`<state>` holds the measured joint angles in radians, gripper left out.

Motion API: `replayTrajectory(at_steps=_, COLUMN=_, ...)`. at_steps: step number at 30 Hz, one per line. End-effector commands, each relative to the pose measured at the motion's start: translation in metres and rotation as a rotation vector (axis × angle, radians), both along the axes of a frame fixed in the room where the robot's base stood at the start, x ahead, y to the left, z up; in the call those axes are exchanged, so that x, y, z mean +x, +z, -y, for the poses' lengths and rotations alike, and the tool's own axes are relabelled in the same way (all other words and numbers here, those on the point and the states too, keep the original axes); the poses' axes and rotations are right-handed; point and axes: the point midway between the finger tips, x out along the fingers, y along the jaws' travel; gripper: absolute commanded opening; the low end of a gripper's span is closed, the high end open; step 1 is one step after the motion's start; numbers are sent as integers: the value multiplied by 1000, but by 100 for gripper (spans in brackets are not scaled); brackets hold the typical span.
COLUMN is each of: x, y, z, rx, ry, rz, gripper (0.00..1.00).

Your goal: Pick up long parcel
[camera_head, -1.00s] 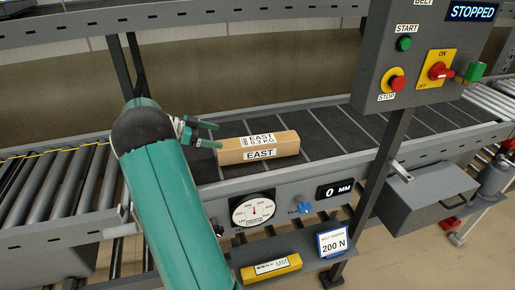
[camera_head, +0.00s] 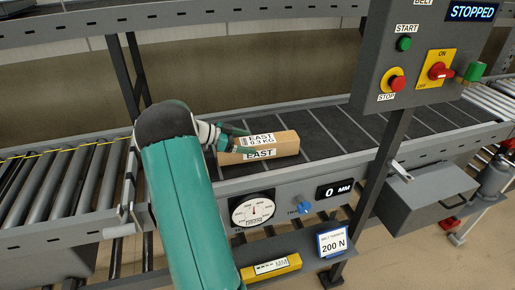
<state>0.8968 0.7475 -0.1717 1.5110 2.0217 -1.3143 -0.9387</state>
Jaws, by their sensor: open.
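The long parcel (camera_head: 284,145) is a brown cardboard box with white labels reading EAST and 0.3 KG. It lies flat on the dark conveyor belt (camera_head: 330,132). My gripper (camera_head: 240,141), with green fingers, reaches in from the left and is open. Its fingers overlap the parcel's left end in the picture, one along the far side and one over the top or near face. I cannot tell whether they touch it. My arm hides part of the belt and rollers to the left.
A control panel (camera_head: 420,60) on a grey post (camera_head: 380,170) stands right of the parcel; its display reads STOPPED. A dial gauge (camera_head: 252,210) and a 0 MM display (camera_head: 334,190) sit on the near side rail. Metal rollers (camera_head: 60,185) lie left. The belt right of the parcel is clear.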

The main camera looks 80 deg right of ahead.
Motion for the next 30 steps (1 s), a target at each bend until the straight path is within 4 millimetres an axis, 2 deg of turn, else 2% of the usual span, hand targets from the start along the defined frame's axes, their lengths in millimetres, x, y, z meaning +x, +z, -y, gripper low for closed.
replayTrajectory(at_steps=3, x=0, y=0, z=0, rx=0, ry=0, rz=0, gripper=87)
replayTrajectory(at_steps=12, x=1, y=0, z=0, rx=0, ry=0, rz=0, gripper=30)
replayTrajectory(at_steps=23, x=1, y=6, z=0, rx=-2, ry=0, rz=0, gripper=30)
replayTrajectory(at_steps=26, x=1, y=14, z=0, rx=-2, ry=0, rz=0, gripper=30)
replayTrajectory(at_steps=30, x=0, y=35, z=0, rx=-4, ry=0, rz=2, gripper=30)
